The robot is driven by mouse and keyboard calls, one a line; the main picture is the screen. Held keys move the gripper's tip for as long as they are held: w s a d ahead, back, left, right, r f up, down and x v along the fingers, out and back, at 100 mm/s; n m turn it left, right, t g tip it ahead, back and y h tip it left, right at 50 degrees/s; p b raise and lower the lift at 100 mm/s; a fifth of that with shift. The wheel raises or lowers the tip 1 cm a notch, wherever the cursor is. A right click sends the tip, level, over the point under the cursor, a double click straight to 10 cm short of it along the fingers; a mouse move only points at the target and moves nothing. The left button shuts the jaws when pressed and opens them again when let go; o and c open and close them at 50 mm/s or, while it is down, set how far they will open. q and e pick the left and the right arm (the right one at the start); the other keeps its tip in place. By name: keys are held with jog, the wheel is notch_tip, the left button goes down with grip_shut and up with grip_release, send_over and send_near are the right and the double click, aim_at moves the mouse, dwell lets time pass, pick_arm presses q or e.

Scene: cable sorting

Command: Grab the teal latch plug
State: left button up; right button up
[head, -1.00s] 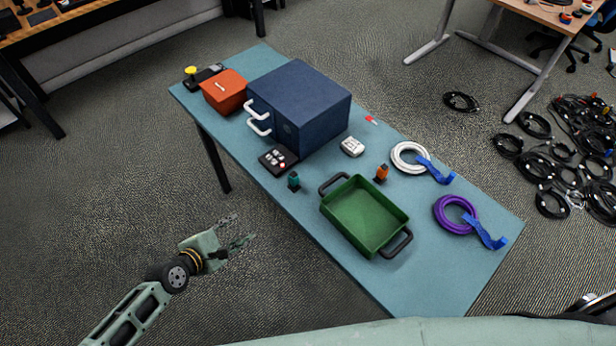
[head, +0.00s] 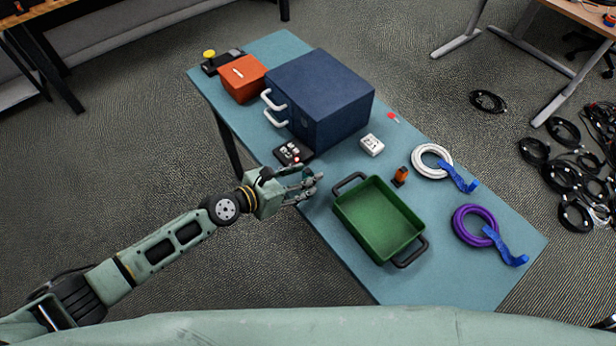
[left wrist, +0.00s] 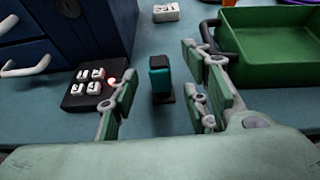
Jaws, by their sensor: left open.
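My left gripper (left wrist: 160,98) is open there, with a finger on each side of the plug's place in the picture and nothing held. In the head view my left gripper (head: 312,183) reaches over the table's near edge, and its fingers hide the plug. Whether a finger touches the plug I cannot tell. My right gripper does not show.
A green tray (head: 340,212) with black handles stands just right of the gripper. A black button box (head: 288,155) lies behind it, by the blue drawer cabinet (head: 325,95). An orange plug (head: 400,175), a white block (head: 371,145), white and purple cable coils (head: 470,240) lie farther right.

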pick_arm(q)
jog(key=shift+w, duration=0.1)
grip_shut()
dwell(0.4)
